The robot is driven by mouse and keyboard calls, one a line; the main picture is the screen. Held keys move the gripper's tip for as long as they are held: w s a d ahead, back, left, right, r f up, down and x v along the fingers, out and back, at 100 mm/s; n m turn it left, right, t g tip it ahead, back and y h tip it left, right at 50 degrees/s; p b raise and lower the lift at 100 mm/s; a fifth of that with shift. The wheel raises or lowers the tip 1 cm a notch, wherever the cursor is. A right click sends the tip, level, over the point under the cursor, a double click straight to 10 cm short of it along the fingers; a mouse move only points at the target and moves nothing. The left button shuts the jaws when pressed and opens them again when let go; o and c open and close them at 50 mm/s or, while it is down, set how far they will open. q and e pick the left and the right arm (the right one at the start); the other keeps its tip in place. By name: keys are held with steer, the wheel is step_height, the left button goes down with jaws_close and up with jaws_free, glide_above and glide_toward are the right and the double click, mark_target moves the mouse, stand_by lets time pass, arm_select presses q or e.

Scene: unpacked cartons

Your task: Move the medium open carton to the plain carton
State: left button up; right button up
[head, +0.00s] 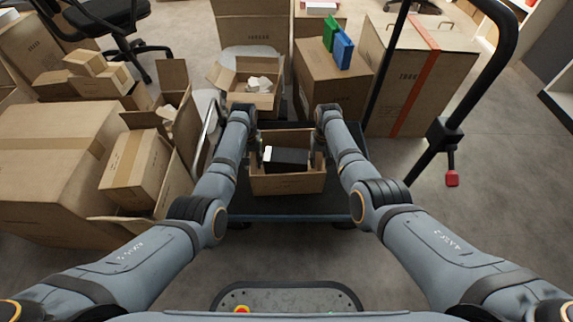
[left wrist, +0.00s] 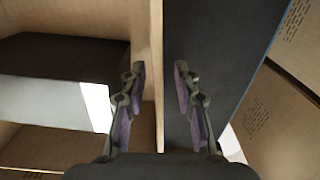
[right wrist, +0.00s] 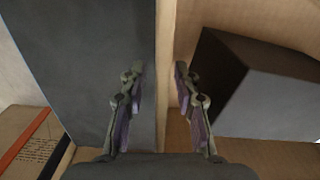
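The medium open carton (head: 288,183) sits on the dark cart platform between my arms, with a black-and-white box (head: 286,159) inside. In the left wrist view, my left gripper (left wrist: 160,75) is open, its fingers on either side of the carton's wall (left wrist: 157,110) with gaps showing. In the right wrist view, my right gripper (right wrist: 160,75) is open in the same way around the opposite wall (right wrist: 165,110). In the head view my wrists largely hide both grippers. A brown carton (head: 325,95) without a stripe stands behind the cart; I cannot tell which carton is the plain one.
The cart platform (head: 275,211) has a tall black handle (head: 475,85) at right. A smaller open carton (head: 240,98) stands behind. Cartons crowd the left; floor at right is clear.

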arm_select(q)
jaws_close()
arm_select(e)
jaws_close()
arm_select(q)
steer(key=shift+r, duration=0.1)
